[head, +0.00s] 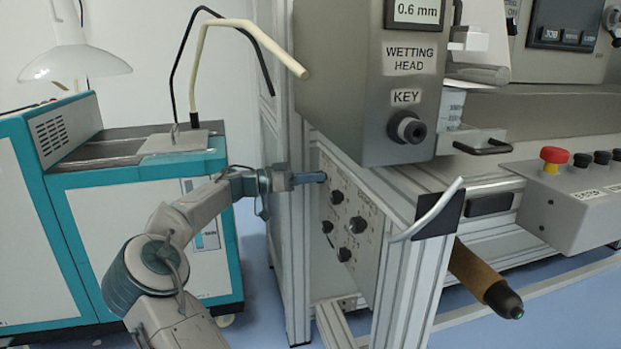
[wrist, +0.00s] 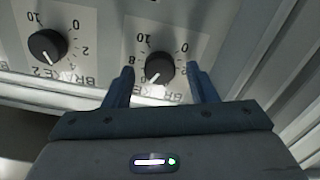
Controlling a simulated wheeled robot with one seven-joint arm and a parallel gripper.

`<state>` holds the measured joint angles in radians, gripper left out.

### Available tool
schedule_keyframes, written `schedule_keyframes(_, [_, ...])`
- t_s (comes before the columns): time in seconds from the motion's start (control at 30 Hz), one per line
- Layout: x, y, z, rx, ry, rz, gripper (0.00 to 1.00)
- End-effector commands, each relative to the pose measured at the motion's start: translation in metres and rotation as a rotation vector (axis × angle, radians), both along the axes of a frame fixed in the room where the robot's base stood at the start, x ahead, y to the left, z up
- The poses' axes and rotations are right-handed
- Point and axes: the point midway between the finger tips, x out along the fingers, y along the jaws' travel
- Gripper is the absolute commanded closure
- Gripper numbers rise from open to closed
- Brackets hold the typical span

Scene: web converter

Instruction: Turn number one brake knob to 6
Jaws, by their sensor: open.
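In the wrist view the brake 1 knob (wrist: 159,68) is black and round, on a white dial plate, seen upside down. Its white mark points to the lower left, below the 8; the number there is unreadable. The label below it is partly hidden. My gripper (wrist: 161,70) is open, with one blue finger on each side of the knob; contact cannot be told. In the head view my gripper (head: 318,178) points right at the upper left of the grey knob panel (head: 372,262); the fingers hide that knob.
The brake 2 knob (wrist: 47,46) sits to the left in the wrist view. Several other black knobs, such as one (head: 357,225), sit lower on the panel. A metal frame post (head: 413,290) and bent handle (head: 428,208) stand right of it. A teal cabinet (head: 140,210) stands behind my arm.

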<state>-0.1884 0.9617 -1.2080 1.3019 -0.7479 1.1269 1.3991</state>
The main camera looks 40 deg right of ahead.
Motion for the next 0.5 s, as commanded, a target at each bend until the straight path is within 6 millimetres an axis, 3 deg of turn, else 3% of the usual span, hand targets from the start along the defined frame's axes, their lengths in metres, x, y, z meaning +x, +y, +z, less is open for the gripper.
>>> schedule_keyframes(0.17, [0.009, 0.014, 0.002, 0.0, 0.001, 0.003, 0.48])
schedule_keyframes(0.5, [0.045, 0.08, 0.004, -0.002, 0.001, 0.004, 0.48])
